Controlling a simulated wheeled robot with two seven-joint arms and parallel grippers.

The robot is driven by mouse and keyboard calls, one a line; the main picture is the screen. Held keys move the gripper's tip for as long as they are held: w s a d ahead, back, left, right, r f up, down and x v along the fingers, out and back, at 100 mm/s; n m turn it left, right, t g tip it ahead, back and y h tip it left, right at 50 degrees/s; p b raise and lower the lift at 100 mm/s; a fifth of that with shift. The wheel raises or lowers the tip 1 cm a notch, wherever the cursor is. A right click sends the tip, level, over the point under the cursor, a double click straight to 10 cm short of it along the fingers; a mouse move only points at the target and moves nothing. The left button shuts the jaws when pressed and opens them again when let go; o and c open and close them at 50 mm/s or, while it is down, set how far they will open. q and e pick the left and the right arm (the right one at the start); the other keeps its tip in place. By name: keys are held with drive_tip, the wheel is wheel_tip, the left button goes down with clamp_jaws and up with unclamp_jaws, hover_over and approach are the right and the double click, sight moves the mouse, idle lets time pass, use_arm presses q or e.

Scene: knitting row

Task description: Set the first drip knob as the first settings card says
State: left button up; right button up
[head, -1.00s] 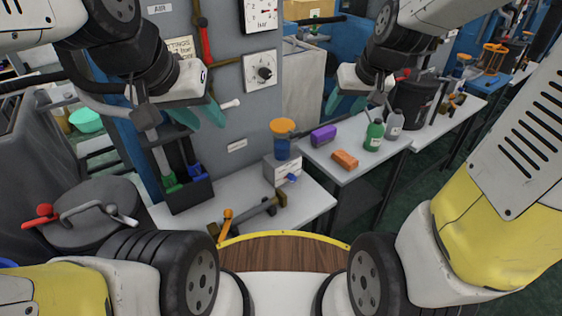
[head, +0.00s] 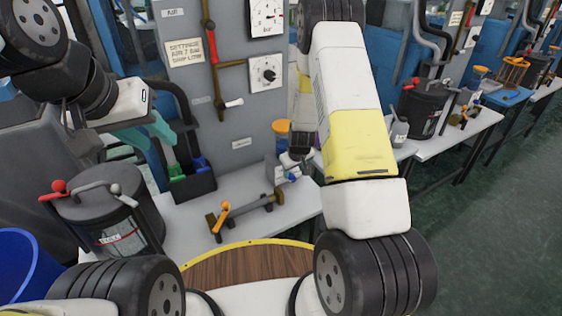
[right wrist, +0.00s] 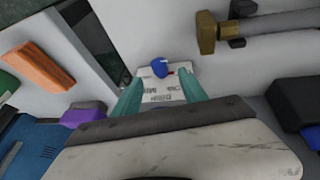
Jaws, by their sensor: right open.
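The first settings card (head: 184,52) is on the grey panel at the upper left; it seems to read "AIR 7 bar, DRIP LOW". The drip unit (head: 271,172) is a pale box on the bench below an orange cap (head: 281,126), partly hidden by my right arm. Its blue drip knob (head: 293,174) shows at its front. In the right wrist view the blue knob (right wrist: 160,68) lies between and just beyond the teal fingertips of my right gripper (right wrist: 160,84), which is open; contact cannot be seen. My left gripper (head: 148,132) is open and empty, left of the panel.
A gauge (head: 266,17) and a dial (head: 265,73) are on the panel. A black bin (head: 193,184) stands further left. An orange block (right wrist: 38,66) and a purple block (right wrist: 84,113) lie nearby.

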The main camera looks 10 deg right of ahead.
sight(293, 177)
drive_tip(key=x, duration=0.6)
drive_tip(key=shift+w+f, duration=0.15)
drive_tip(key=shift+f, duration=0.15)
clamp_jaws()
